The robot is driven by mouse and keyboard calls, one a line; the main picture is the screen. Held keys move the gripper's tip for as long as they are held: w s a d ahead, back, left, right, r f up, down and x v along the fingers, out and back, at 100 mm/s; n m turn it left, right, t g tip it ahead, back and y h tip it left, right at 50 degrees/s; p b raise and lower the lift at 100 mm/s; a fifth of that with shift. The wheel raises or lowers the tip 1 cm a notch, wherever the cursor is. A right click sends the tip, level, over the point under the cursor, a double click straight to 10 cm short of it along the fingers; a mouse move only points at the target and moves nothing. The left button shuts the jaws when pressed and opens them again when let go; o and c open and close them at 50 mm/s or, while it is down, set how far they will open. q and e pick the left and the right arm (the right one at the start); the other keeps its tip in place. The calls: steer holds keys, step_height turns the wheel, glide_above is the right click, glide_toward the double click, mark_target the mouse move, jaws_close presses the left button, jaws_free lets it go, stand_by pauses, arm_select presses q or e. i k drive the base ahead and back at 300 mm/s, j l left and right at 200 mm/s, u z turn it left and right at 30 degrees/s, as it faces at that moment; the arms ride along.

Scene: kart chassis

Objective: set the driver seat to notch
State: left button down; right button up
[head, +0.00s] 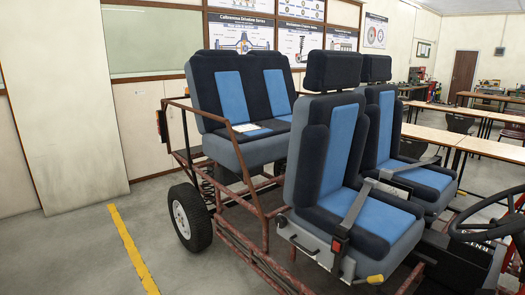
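The near front seat (365,217), dark navy with blue panels and a headrest, stands upright on the kart's red tube frame and appears to be the driver seat. A yellow-tipped lever (375,279) sticks out at its lower front edge. A grey metal side plate (300,236) and a belt buckle (340,243) are on its near side. The rail notches are not discernible. A black steering wheel (490,217) is at the right edge, partly cut off. Neither of my grippers is in view.
A second front seat (418,174) stands beyond the near one. A rear bench seat (232,98) with papers on it is behind them. A wheel (190,217) stands on the left. The floor left of the yellow line (133,250) is clear. Tables (490,148) fill the back right.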

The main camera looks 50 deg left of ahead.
mark_target(387, 228)
steer(key=i+j+u, duration=0.1)
steer(key=u, duration=0.3)
steer(key=i+j+u, duration=0.15)
steer(key=u, duration=0.25)
steer(key=i+j+u, duration=0.15)
steer(key=i+j, duration=0.15)
steer(key=i+j+u, duration=0.15)
steer(key=i+j, duration=0.15)
steer(key=i, duration=0.2)
steer(key=i+j+u, duration=0.15)
steer(key=i, duration=0.25)
steer(key=i+j+u, duration=0.15)
steer(key=i, duration=0.3)
steer(key=j, duration=0.1)
